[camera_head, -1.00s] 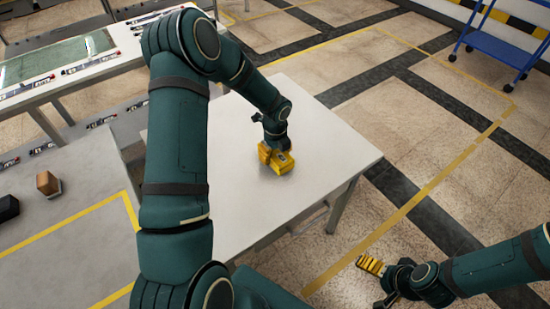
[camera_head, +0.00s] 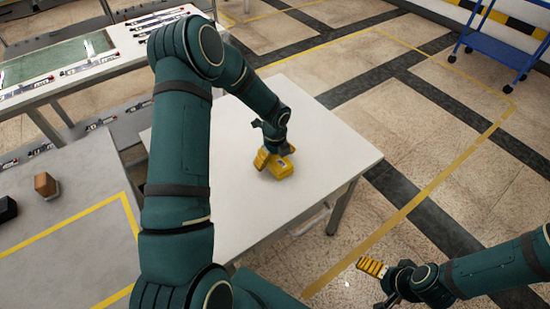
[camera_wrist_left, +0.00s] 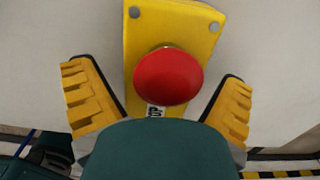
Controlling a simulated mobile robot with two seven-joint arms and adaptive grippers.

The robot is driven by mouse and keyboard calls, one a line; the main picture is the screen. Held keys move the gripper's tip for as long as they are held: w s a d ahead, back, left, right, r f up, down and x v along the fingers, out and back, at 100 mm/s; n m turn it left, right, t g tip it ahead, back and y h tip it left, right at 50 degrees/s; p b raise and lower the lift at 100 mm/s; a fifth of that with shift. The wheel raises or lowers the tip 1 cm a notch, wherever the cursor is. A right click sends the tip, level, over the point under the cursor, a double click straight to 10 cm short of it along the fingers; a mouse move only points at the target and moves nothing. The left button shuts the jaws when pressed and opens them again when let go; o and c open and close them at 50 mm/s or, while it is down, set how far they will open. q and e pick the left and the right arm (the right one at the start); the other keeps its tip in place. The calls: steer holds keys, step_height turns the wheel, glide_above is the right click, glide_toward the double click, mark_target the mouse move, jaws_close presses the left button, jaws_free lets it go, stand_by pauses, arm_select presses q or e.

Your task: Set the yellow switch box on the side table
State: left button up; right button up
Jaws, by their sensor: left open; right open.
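The yellow switch box (camera_head: 283,170) rests on the white side table (camera_head: 320,150), near the middle of its top. In the left wrist view the box (camera_wrist_left: 185,22) has a red round button (camera_wrist_left: 168,76) and grey corner screws. My left gripper (camera_head: 275,155) is down at the box from above. Its yellow fingers are spread, one on each side of the box, with the lower part of the box hidden behind my wrist. My right gripper (camera_head: 376,272) is open and empty, low at the right, over the floor in the picture.
A grey surface with yellow line marking (camera_head: 80,215) lies at the left, with a brown block (camera_head: 46,184) and a black object (camera_head: 7,208) on it. A bench with a green mat (camera_head: 55,62) stands behind. A blue cart (camera_head: 505,45) is at the far right. Much of the table top is bare.

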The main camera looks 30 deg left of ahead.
mark_target(275, 156)
arm_select(q)
step_height(275, 156, up, 12)
steer(key=p, duration=0.3)
steer(key=s+d+f+n+h, duration=0.1)
steer(key=s+d+f+n, duration=0.1)
steer(key=d, duration=0.3)
steer(key=s+d+f+n+h, duration=0.1)
steer(key=s+d+f+n, duration=0.1)
steer(key=d+f+n, duration=0.2)
steer(key=s+d+f+n+h, duration=0.1)
steer(key=s+d+f+n, duration=0.1)
steer(key=d, duration=0.4)
steer(key=shift+s+f+n+t+h, duration=0.3)
steer(key=shift+f+n, duration=0.1)
steer(key=shift+n, duration=0.5)
steer(key=s+d+f+n, duration=0.2)
steer(key=s+d+n, duration=0.1)
steer(key=s+n, duration=0.2)
steer(key=s+d+f+n+t, duration=0.1)
steer(key=s+d+n, duration=0.3)
steer(key=n, duration=0.5)
steer(key=shift+s+f, duration=0.75)
steer(key=shift+s, duration=0.4)
steer(key=shift+s+d, duration=0.1)
